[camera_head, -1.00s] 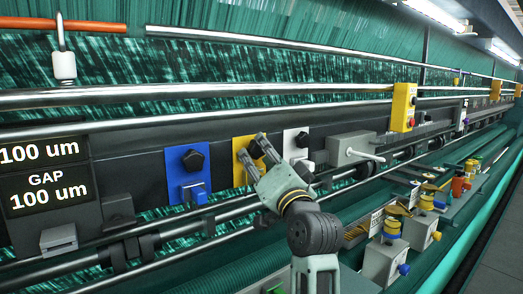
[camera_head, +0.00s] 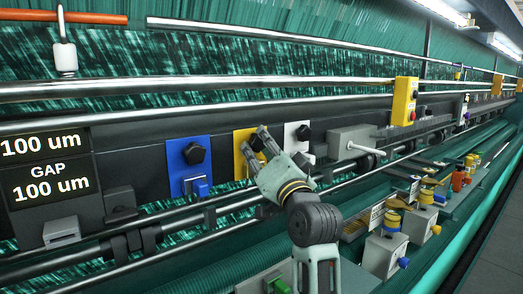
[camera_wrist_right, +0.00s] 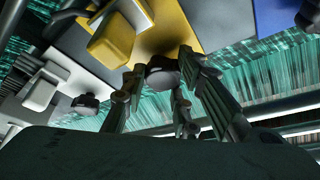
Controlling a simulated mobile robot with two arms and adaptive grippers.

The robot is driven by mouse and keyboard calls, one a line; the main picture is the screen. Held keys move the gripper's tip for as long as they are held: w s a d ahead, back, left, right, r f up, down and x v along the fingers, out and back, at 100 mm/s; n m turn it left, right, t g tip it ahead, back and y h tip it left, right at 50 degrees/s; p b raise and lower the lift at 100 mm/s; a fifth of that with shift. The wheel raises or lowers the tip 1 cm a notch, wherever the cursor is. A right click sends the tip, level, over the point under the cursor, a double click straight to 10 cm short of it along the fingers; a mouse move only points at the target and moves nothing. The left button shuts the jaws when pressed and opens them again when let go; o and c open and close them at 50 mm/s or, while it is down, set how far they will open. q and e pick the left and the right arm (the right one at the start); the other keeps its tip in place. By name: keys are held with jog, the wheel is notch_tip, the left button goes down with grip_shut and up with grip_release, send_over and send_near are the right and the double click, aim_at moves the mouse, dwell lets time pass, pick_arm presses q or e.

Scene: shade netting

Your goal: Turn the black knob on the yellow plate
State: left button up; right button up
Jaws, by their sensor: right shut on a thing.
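The yellow plate (camera_head: 239,148) is on the dark machine rail, between a blue plate and a white plate. It also shows in the right wrist view (camera_wrist_right: 172,30). Its black knob (camera_wrist_right: 162,76) sits between the fingers of my right gripper (camera_head: 254,146), which is shut on it. In the head view the fingers partly hide the knob and plate. My left gripper is not in view.
The blue plate (camera_head: 175,159) with its own black knob is left of the yellow one. The white plate (camera_head: 290,131) with a knob is close on the right. A grey box with a lever (camera_head: 349,141) stands farther right. Metal bars run below.

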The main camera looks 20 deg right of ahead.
jog(key=shift+w+d+f+n, duration=0.1)
jog(key=shift+f+n, duration=0.1)
jog(key=shift+n, duration=0.2)
jog(key=o, duration=0.8)
jog(key=shift+o, duration=1)
jog(key=shift+d, duration=0.2)
jog(key=shift+a, duration=0.1)
jog(key=shift+s, duration=0.2)
jog(key=v, duration=1.1)
jog(key=shift+s+f, duration=0.15)
jog(key=shift+s, duration=0.1)
